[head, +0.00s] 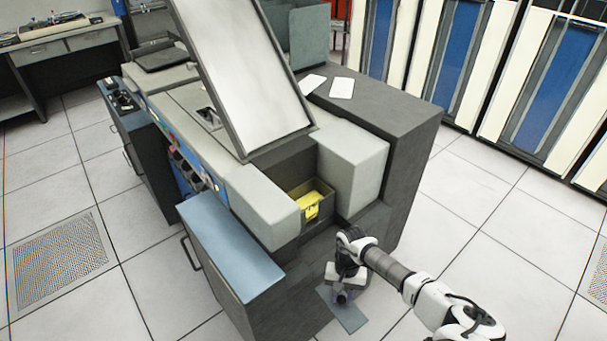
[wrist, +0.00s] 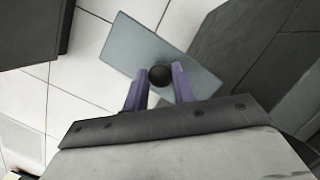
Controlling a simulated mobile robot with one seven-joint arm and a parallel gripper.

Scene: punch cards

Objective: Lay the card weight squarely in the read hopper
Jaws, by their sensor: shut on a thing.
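The card weight (head: 350,317) is a flat blue-grey plate with a round black knob. It shows in the wrist view (wrist: 130,45) with the knob between my two purple fingers. My gripper (head: 341,297) is shut on the knob, and it also shows in the wrist view (wrist: 160,77). The plate hangs in front of the machine, apart from it, with floor tiles behind it. The read hopper (head: 318,226) is the dark recess between two light-grey housings, up and left of my gripper in the head view. Yellow cards (head: 308,205) lie inside it.
Light-grey housings (head: 352,165) flank the hopper. A blue-topped cabinet (head: 228,250) stands left of it, and a tilted panel (head: 240,75) rises behind. Two white cards (head: 341,88) lie on the dark machine top. The tiled floor (head: 470,240) at right is clear.

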